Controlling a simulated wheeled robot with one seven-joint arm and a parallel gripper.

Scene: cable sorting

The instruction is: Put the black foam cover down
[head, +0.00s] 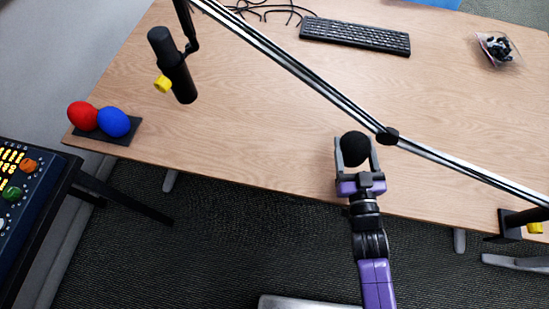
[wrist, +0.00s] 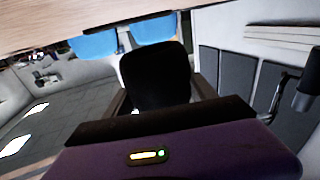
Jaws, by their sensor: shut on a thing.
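The black foam cover (head: 355,148) is a rounded black piece held between the fingers of my gripper (head: 354,158). In the head view my gripper is over the front edge of the wooden table, right of the middle. In the wrist view the foam cover (wrist: 156,76) fills the space between the two fingers of my gripper (wrist: 158,100). My gripper is shut on it. Whether the cover touches the table top cannot be told.
A red ball (head: 82,115) and a blue ball (head: 114,123) sit on a dark holder at the left. A microphone (head: 173,66) hangs from a boom arm (head: 300,70) crossing above the table (head: 240,130). The table middle is clear.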

